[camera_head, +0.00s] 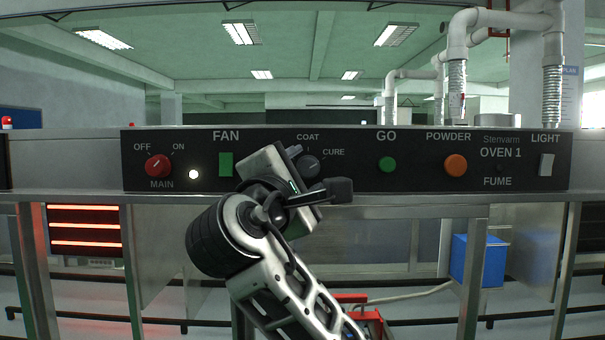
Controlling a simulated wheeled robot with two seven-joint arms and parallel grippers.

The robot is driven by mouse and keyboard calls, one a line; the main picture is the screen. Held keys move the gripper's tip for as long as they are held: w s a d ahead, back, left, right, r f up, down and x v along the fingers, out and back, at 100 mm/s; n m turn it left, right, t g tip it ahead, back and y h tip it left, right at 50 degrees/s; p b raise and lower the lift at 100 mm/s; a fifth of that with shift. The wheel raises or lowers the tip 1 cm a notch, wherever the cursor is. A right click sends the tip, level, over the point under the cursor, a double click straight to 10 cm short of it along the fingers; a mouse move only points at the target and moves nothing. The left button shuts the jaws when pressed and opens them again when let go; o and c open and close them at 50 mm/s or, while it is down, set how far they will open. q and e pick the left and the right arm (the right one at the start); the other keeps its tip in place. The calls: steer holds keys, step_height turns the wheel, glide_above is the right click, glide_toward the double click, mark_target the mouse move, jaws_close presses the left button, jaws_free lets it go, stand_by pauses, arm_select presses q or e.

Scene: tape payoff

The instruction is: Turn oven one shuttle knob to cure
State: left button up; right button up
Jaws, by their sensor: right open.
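The oven one panel (505,165) runs across the view. Its dark shuttle knob (307,166) sits below the COAT label and left of the CURE label. Which label its pointer faces is too small to tell. My right gripper (317,170) is open in front of the panel, with one finger at the knob's upper left and the other at its lower right. It looks close around the knob, but contact cannot be told. The gripper body hides the panel just left of the knob. My left gripper is not in view.
Also on the panel are a red main knob (158,167), a lit white lamp (193,174), a green fan switch (226,164), a green GO button (387,164), an orange powder button (455,165) and a light switch (546,165). A metal ledge (400,198) runs below.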

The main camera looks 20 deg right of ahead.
arm_select(q)
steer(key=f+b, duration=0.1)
steer(key=b, duration=0.2)
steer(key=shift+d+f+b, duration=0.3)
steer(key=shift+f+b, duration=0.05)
arm_select(e)
steer(key=v, duration=1.5)
steer(key=shift+s+a, duration=0.2)
steer(key=shift+a, duration=0.05)
